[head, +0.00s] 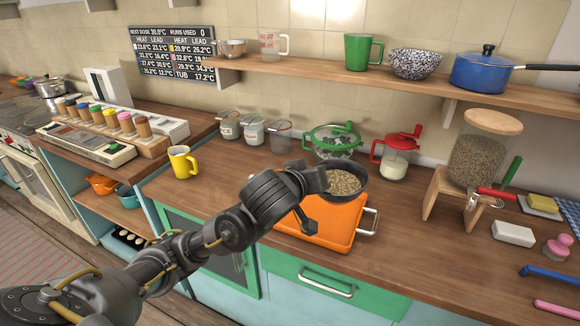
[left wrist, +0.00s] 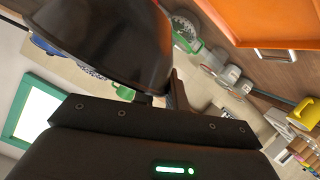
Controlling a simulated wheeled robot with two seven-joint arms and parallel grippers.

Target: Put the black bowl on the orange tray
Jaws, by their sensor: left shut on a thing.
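The black bowl (head: 345,182) holds a pale brown grainy filling. In the head view it appears over the back part of the orange tray (head: 336,226), which lies on the wooden counter and has metal handles. My left gripper (head: 322,180) is shut on the bowl's left side. In the left wrist view the dark bowl (left wrist: 112,45) fills the upper left, close to the gripper, and the orange tray (left wrist: 262,22) shows apart from it at the top right. My arm hides the tray's left part. My right gripper is not in view.
A yellow mug (head: 182,162) stands to the left. A green colander (head: 332,140) and a red-lidded jar (head: 396,155) stand behind the tray. A grain dispenser (head: 478,155) on a wooden stand is to the right.

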